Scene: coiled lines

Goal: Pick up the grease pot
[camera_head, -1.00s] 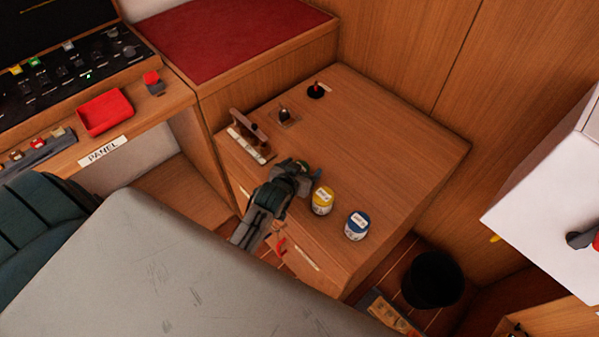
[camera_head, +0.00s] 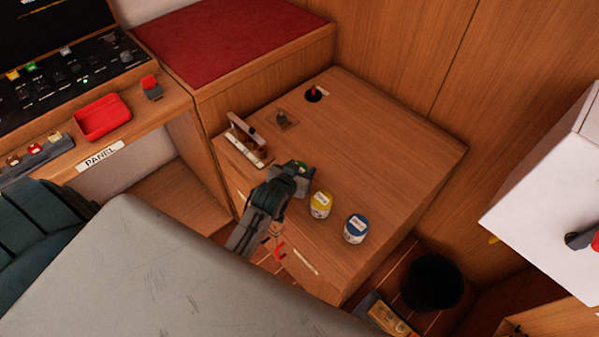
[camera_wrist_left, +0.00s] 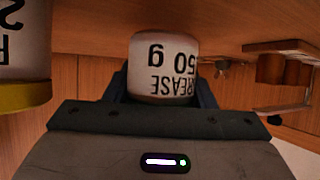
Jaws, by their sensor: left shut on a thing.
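The grease pot (camera_wrist_left: 164,66) is a small white pot with black lettering, upside down in the left wrist view. It sits between the fingers of my left gripper (camera_wrist_left: 163,92), which is shut on it. In the head view my left gripper (camera_head: 301,172) is over the wooden locker top, left of the yellow-lidded pot. Only a bit of green shows there at its tip, and the gripper hides most of the grease pot. I cannot tell whether the pot is clear of the surface. My right gripper is not in view.
A yellow-lidded pot (camera_head: 320,207) stands close to the right of my left gripper, with a blue-lidded pot (camera_head: 356,229) beyond it. A wooden rack (camera_head: 247,141) is to the left. The locker top (camera_head: 385,145) is clear towards the back right.

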